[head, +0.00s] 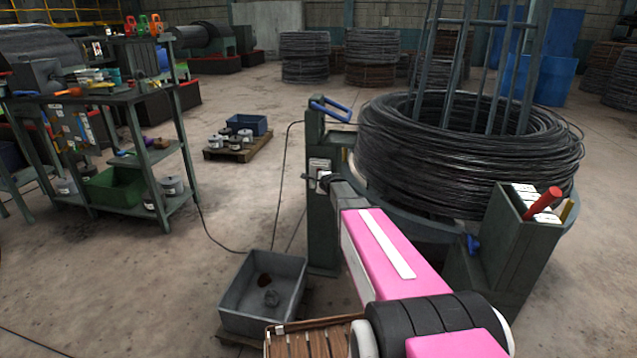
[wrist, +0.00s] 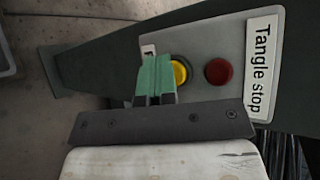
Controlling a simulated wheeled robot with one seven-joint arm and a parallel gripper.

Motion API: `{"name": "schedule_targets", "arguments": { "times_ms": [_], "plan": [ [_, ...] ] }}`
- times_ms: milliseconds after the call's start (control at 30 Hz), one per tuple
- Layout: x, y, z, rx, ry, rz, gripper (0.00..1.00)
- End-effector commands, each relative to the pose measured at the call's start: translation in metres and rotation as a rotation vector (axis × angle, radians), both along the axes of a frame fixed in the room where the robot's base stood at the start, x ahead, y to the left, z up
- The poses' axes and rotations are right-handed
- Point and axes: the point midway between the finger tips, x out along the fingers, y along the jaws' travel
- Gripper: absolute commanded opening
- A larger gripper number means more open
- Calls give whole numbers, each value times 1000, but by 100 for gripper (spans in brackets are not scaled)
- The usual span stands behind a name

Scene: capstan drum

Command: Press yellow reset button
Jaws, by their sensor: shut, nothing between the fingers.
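The yellow button (wrist: 180,72) sits on a grey panel (wrist: 205,45) in the wrist view. My gripper (wrist: 155,76) is shut and empty, its green fingertips in front of the panel and covering the button's left part. I cannot tell whether the tips touch the button. A red button (wrist: 218,71) is just right of the yellow one, beside a white "Tangle stop" label (wrist: 262,70). In the head view, my gripper (head: 322,180) reaches the small panel on the dark green post (head: 322,225). The yellow button cannot be made out there.
A large wire coil (head: 465,155) sits behind and right of the post. A bin with a red-handled tool (head: 543,202) stands at the right.

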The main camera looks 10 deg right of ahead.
Motion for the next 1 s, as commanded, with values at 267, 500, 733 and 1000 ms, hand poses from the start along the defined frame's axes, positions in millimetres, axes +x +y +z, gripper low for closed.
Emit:
{"name": "schedule_targets", "arguments": {
  "times_ms": [267, 500, 733, 1000],
  "plan": [
    [-13, 5, 0, 0, 0, 0, 0],
    [-15, 6, 0, 0, 0, 0, 0],
    [-17, 7, 0, 0, 0, 0, 0],
    [-36, 14, 1, 0, 0, 0, 0]
  ]
}}
